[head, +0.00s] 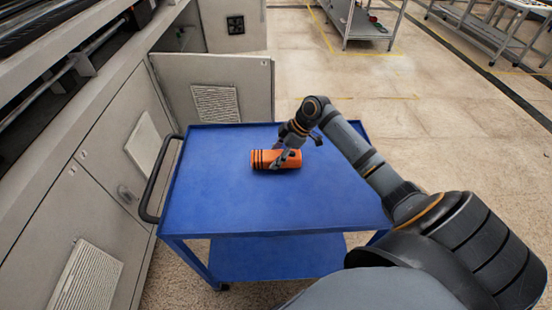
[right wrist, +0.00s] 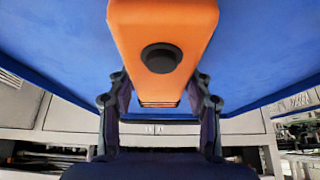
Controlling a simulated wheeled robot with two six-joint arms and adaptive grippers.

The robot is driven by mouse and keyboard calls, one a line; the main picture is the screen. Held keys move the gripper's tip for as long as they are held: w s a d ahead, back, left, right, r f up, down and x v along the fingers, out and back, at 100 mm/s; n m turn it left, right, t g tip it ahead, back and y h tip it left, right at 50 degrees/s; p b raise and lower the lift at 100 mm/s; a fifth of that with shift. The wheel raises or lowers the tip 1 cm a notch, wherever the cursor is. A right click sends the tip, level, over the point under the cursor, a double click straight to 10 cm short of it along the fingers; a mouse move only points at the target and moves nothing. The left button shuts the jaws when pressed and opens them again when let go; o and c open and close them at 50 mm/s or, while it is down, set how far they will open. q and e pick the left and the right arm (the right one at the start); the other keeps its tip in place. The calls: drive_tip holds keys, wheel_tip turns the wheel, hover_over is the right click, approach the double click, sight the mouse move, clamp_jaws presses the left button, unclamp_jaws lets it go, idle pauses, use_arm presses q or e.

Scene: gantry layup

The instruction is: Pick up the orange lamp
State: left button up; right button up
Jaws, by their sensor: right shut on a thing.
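The orange lamp (head: 263,159) lies on its side on or just above the blue cart top, its long side running left to right, with dark bands near its left end. My right gripper (head: 287,160) reaches down over the lamp's right half and is shut on it. In the right wrist view the lamp (right wrist: 185,25) sits between the two dark fingers, with a round black knob on its face. Whether it touches the cart top is hard to tell. My left gripper is not in view.
The blue cart (head: 215,205) has a black handle (head: 155,185) on its left and a lower shelf. Its top is otherwise bare. A grey machine with an open door panel (head: 258,85) stands close along the left and back. Metal shelving (head: 355,25) stands farther back on open floor.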

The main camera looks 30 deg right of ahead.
sight(271, 155)
drive_tip(key=shift+r, duration=0.15)
drive_tip(key=shift+r, duration=0.35)
wheel_tip(271, 155, up, 2)
drive_tip(key=shift+r, duration=0.25)
drive_tip(key=s+a+r+p, duration=0.3)
drive_tip(key=s+r+p, duration=0.6)
drive_tip(key=s+p, duration=0.4)
drive_tip(key=p, duration=0.4)
drive_tip(key=shift+s+a+r, duration=0.25)
drive_tip(key=shift+a+r, duration=0.1)
drive_tip(key=shift+a, duration=0.05)
